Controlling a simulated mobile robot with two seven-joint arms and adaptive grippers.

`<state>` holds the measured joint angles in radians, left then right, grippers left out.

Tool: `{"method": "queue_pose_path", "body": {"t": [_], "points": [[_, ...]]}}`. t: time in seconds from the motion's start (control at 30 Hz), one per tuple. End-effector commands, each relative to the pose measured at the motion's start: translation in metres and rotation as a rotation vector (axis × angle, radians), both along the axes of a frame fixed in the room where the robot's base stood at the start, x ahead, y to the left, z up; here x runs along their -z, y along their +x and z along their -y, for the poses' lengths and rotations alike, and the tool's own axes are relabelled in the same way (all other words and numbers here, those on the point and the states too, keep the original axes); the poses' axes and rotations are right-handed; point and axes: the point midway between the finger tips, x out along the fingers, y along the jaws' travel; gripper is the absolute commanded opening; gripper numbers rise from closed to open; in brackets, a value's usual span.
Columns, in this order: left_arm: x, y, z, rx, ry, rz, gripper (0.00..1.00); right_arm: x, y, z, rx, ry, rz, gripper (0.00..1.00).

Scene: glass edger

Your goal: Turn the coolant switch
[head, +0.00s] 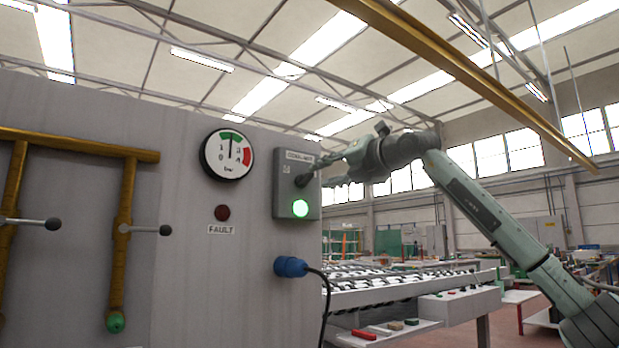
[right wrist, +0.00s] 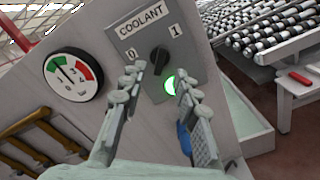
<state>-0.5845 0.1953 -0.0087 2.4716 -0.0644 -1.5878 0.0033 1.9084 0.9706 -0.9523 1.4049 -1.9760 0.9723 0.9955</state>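The coolant switch is a black knob (right wrist: 158,60) on a grey box (right wrist: 190,55) labelled COOLANT, with marks 0 and 1. I cannot tell for sure which mark the knob points to. A lit green lamp (right wrist: 170,86) is below it. In the head view the box (head: 312,205) is on the grey cabinet's right edge, its lamp (head: 300,208) lit. My right gripper (right wrist: 158,78) is open, its fingers on either side of the knob in the picture; contact is not clear. In the head view this gripper (head: 328,172) reaches the box from the right. My left gripper is not seen.
A pressure gauge (head: 228,155), a dark red FAULT lamp (head: 222,212) and a blue plug (head: 290,267) with a black cable are on the cabinet face. Yellow bars with levers (head: 122,220) are at left. A roller conveyor (head: 400,285) stands to the right.

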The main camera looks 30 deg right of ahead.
Motion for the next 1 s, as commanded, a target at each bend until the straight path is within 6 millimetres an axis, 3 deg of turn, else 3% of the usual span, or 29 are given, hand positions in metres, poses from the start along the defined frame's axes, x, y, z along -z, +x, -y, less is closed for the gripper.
{"method": "queue_pose_path", "body": {"t": [0.1,0.3,0.63,0.9,1.0], "points": [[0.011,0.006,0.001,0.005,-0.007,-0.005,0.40,-0.002,0.021,-0.004,-0.001,0.002,-0.002,0.31],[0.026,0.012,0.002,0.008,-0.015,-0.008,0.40,-0.001,0.043,-0.006,0.000,0.001,-0.002,0.31],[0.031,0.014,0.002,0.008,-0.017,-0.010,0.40,0.000,0.049,-0.007,0.000,0.000,0.000,0.31],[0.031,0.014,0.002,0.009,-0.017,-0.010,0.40,0.000,0.048,-0.007,0.000,0.001,0.000,0.00],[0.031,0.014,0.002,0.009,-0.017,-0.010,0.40,0.000,0.048,-0.007,0.000,0.001,0.000,0.00]]}}
